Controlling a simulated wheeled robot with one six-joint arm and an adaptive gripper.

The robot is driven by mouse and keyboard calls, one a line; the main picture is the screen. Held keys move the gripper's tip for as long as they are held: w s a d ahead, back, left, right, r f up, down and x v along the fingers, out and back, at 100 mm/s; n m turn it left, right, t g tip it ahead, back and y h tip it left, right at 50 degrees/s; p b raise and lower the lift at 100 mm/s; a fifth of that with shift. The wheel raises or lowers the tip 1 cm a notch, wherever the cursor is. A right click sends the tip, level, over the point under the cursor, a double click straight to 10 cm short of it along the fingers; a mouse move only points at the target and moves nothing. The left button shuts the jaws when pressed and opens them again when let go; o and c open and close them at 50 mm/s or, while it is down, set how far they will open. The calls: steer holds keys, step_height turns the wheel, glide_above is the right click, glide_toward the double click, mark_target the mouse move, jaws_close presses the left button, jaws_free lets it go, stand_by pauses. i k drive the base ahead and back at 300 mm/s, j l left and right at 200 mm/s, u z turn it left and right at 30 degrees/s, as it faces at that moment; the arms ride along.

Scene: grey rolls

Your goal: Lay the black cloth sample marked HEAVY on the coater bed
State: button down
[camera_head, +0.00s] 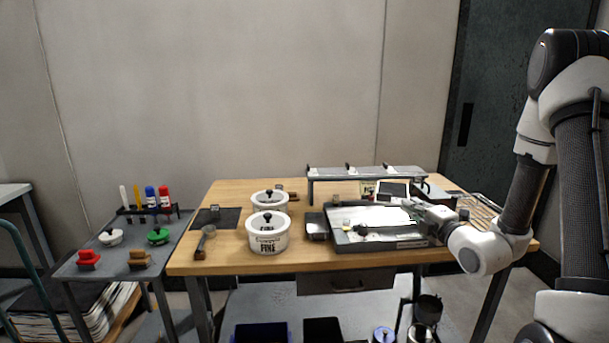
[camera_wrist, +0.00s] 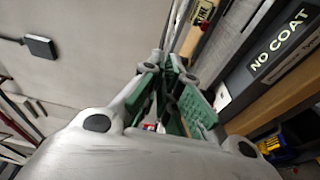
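The coater bed (camera_head: 410,243) is a dark tray-like unit with a pale top, on the right half of the wooden table. A dark bar lies across its front. My gripper (camera_head: 412,207) is over the bed's right rear part. In the wrist view my gripper (camera_wrist: 174,68) shows green pads whose tips come close together; I cannot tell whether they meet or hold anything. A black panel with a pale edge (camera_head: 394,189) stands behind the bed. No HEAVY mark is readable, so I cannot identify that cloth sample.
Two white pots (camera_head: 268,240) stand left of the bed, the front one marked FINE. A dark mat (camera_head: 216,218) lies further left. A grey raised rack (camera_head: 366,173) spans the back. A NO COAT label (camera_wrist: 280,42) shows close by on a dark edge. Bare wood remains front left.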

mark_target(402, 218)
steer(key=i+j, duration=0.1)
steer(key=j, duration=0.25)
steer(key=i+j, duration=0.15)
steer(key=j, duration=0.15)
steer(key=i+j, duration=0.1)
steer(key=j, duration=0.25)
steer(key=i+j, duration=0.15)
steer(key=j, duration=0.15)
